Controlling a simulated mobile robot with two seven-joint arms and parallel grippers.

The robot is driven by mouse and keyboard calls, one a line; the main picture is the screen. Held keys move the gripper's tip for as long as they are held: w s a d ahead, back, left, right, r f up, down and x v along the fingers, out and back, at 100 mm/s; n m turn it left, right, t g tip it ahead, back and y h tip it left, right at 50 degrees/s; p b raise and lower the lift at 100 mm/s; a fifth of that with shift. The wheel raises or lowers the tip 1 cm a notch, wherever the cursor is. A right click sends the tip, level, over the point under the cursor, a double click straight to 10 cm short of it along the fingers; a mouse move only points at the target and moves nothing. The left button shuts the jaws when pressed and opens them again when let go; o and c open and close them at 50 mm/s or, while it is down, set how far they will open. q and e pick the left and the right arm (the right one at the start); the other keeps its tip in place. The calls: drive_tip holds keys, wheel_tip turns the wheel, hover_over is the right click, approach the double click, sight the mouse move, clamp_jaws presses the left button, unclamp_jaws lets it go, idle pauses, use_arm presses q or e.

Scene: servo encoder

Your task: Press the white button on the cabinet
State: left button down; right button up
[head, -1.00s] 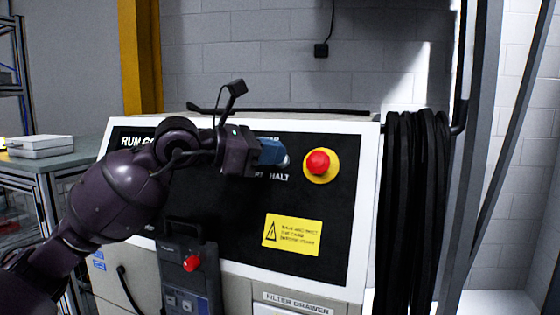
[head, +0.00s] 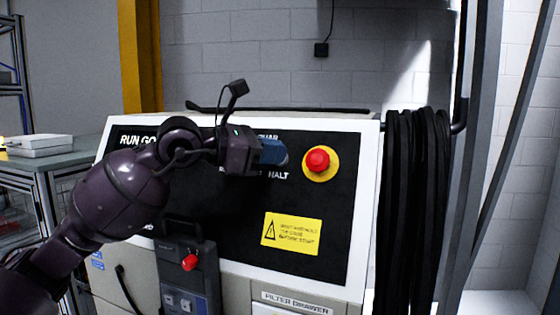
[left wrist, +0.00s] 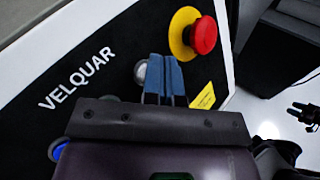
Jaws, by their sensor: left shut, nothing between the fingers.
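The cabinet's black sloped panel (head: 330,215) has a white frame. A pale, whitish round button (head: 285,160) shows just past my left fingertips in the head view, mostly hidden by them. In the left wrist view the pale button (left wrist: 140,72) sits just left of the fingers, partly covered. My left gripper (head: 272,152) is shut and empty, its blue fingers (left wrist: 164,80) side by side close to the panel. I cannot tell whether they touch the button.
A red mushroom button on a yellow base (head: 318,160) is right of my left gripper. A blue button (left wrist: 58,150) shows at lower left in the wrist view. A pendant with a red knob (head: 188,262) hangs below my arm. Black hoses (head: 415,210) hang at the right.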

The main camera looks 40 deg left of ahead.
drive_tip(key=shift+s+d, duration=0.1)
drive_tip(key=shift+d, duration=0.1)
idle(0.6)
use_arm(q)
drive_tip(key=shift+r, duration=0.1)
drive_tip(key=shift+s+d+r, duration=0.1)
drive_tip(key=shift+s+r, duration=0.05)
drive_tip(key=shift+s, duration=0.3)
use_arm(e)
drive_tip(key=shift+r, duration=0.3)
drive_tip(key=shift+a, duration=0.15)
use_arm(q)
drive_tip(key=s+p, duration=0.1)
drive_tip(key=s+r, duration=0.1)
drive_tip(key=s, duration=0.1)
drive_tip(key=s+d+r+p, duration=0.1)
drive_tip(key=s, duration=0.1)
drive_tip(key=shift+s+d+r+p, duration=0.1)
drive_tip(key=shift+r+p, duration=0.15)
drive_tip(key=shift+p, duration=0.1)
use_arm(e)
drive_tip(key=r, duration=0.1)
drive_tip(key=w+r, duration=0.1)
drive_tip(key=r, duration=0.1)
drive_tip(key=shift+w+r+t, duration=0.15)
drive_tip(key=shift+r+t, duration=0.1)
drive_tip(key=shift+t, duration=0.05)
